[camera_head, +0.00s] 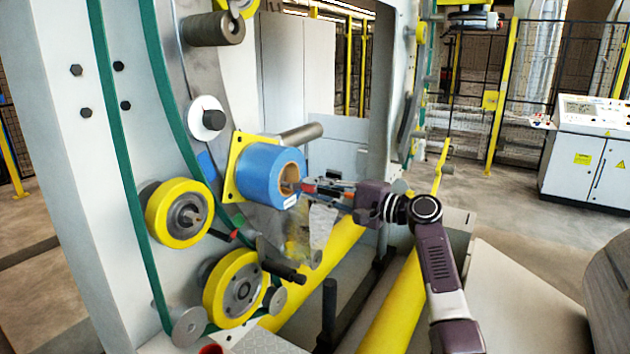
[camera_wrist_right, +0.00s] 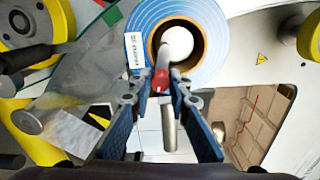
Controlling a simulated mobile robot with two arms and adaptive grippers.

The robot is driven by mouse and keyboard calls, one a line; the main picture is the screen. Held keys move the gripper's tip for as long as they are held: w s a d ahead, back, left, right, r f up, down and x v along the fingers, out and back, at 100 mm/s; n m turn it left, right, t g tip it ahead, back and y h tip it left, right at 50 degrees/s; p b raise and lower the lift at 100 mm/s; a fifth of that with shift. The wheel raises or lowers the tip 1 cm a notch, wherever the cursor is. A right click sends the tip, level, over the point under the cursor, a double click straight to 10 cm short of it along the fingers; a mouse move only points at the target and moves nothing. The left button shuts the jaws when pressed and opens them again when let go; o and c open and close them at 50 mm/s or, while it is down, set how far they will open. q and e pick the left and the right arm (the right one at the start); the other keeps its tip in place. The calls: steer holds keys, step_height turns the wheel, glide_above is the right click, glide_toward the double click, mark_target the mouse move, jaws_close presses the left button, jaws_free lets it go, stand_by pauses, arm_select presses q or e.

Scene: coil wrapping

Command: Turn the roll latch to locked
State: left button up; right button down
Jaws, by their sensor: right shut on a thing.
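The blue film roll (camera_head: 262,172) sits on its spindle in front of a yellow plate (camera_head: 236,186), with its brown core facing right. In the right wrist view the roll (camera_wrist_right: 138,45) fills the top, and a pale round spindle end (camera_wrist_right: 178,42) shows inside the core. The roll latch (camera_wrist_right: 160,80) is a short grey lever with a red grip, pointing down from the spindle end. My right gripper (camera_head: 300,187) is at the core opening. In the wrist view its blue fingers (camera_wrist_right: 162,88) are closed around the red grip. My left gripper is not in view.
Yellow rollers (camera_head: 178,213) and a green belt (camera_head: 112,130) lie left of the roll. A black-handled lever (camera_head: 282,270) sticks out below it. A grey bar (camera_head: 300,133) juts out just above. A control cabinet (camera_head: 590,160) stands far right, with open floor before it.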

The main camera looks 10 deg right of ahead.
steer(key=shift+s+a+f+m+p, duration=0.1)
steer(key=shift+f+m+p, duration=0.2)
steer(key=shift+m, duration=0.3)
steer(key=shift+a+f+m+p, duration=0.15)
steer(key=shift+m+p, duration=0.25)
steer(key=shift+m, duration=0.2)
steer(key=shift+d+f, duration=0.1)
steer(key=c, duration=1.8)
jaws_free()
steer(key=v, duration=1.2)
